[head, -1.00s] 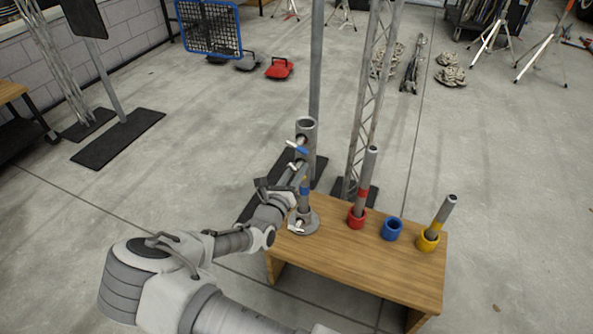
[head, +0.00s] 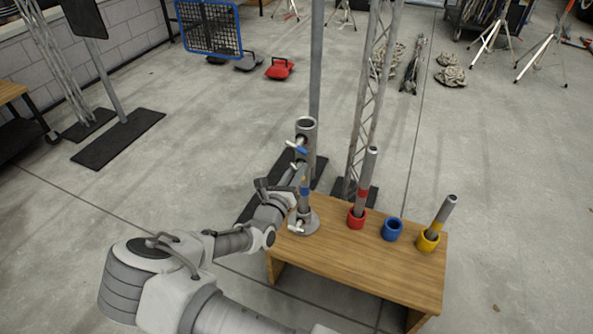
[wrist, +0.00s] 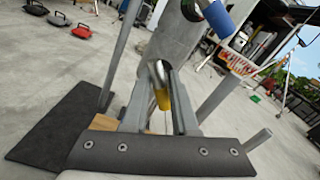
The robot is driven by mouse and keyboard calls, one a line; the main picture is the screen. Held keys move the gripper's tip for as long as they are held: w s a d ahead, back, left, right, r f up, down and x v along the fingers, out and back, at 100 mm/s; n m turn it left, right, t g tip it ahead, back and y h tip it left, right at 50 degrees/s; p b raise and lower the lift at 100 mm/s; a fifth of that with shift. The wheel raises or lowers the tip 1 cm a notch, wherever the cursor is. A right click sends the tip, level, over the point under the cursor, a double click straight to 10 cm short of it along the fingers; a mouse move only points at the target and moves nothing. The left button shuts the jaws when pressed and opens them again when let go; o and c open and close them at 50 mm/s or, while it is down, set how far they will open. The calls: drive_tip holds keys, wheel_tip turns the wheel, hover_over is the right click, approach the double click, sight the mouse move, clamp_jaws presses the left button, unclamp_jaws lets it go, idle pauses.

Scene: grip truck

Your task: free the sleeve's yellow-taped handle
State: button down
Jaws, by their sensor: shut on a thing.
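The sleeve is a grey metal tube (head: 306,128) standing upright above the bench, around a post with a blue band (head: 304,190). Its blue-taped handle (head: 302,150) sticks out from the upper side, and also shows at the top of the wrist view (wrist: 215,15). In the wrist view, the yellow-taped handle (wrist: 163,100) lies between the two fingers of my gripper (wrist: 158,108), just below the sleeve's wall. My gripper is shut on this handle; in the head view my gripper (head: 297,178) is at the sleeve's lower part and largely hides the handle.
The post's round base (head: 305,226) with a handle stands on the left of a wooden bench (head: 345,255). Red (head: 356,219), blue (head: 392,229) and yellow (head: 428,240) cups stand to its right; red and yellow hold tubes. A pole and lattice truss rise behind.

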idle(0.4)
drive_tip(key=c, duration=0.6)
unclamp_jaws()
drive_tip(key=p+v, duration=0.4)
drive_tip(key=v, duration=1.3)
drive_tip(key=shift+s, duration=0.2)
